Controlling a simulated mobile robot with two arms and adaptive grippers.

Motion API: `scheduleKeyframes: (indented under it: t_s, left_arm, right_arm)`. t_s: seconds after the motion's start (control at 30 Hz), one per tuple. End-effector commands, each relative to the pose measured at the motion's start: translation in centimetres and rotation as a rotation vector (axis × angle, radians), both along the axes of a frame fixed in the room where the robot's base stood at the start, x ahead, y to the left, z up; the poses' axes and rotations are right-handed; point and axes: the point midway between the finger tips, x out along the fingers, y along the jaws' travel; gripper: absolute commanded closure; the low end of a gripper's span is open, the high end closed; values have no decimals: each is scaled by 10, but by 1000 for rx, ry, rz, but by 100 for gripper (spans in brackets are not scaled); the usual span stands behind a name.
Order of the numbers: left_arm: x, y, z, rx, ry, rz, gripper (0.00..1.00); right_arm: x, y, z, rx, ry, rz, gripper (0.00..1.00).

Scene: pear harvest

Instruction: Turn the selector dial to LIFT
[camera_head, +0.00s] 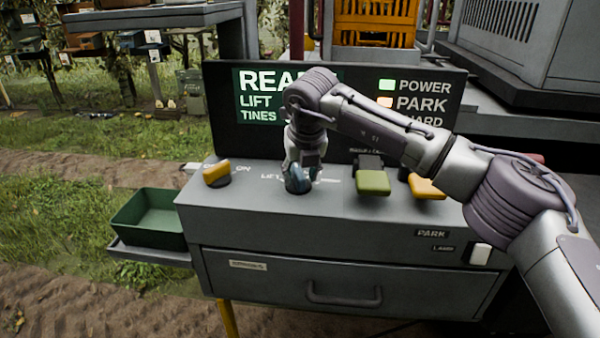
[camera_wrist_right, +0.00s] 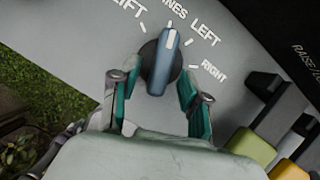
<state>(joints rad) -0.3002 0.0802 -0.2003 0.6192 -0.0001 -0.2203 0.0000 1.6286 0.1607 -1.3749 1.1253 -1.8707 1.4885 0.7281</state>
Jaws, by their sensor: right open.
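The blue selector dial (camera_head: 297,183) sits on top of the grey console, partly hidden by my right gripper (camera_head: 304,170). In the right wrist view, the dial (camera_wrist_right: 162,62) shows a white line on its upper end. This line points at the label ending in "NES", between LIFT (camera_wrist_right: 127,8) and LEFT (camera_wrist_right: 205,33). RIGHT (camera_wrist_right: 213,74) is printed further round. My right gripper (camera_wrist_right: 156,97) is open, with one teal-padded finger on each side of the dial's lower end. I cannot tell whether the fingers touch it. My left gripper is out of view.
A yellow switch (camera_head: 216,174) marked ON is left of the dial. A green lever (camera_head: 373,183) and an orange one (camera_head: 427,187) are to its right. A screen (camera_head: 225,105) behind reads LIFT TINES, POWER and PARK. A green tray (camera_head: 150,213) stands at the left.

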Motion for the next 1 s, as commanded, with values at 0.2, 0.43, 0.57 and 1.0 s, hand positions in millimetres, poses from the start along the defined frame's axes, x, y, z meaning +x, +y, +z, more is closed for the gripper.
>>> scheduleKeyframes:
  t_s: [0.2,0.43,0.57,1.0]
  left_arm:
    - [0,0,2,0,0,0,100]
    - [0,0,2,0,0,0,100]
    - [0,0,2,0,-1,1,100]
    - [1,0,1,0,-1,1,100]
  right_arm:
    - [4,1,-10,0,-1,1,54]
    - [4,1,-11,0,-1,1,54]
    - [4,1,-11,1,-1,1,76]
    - [4,1,-11,0,0,17,100]
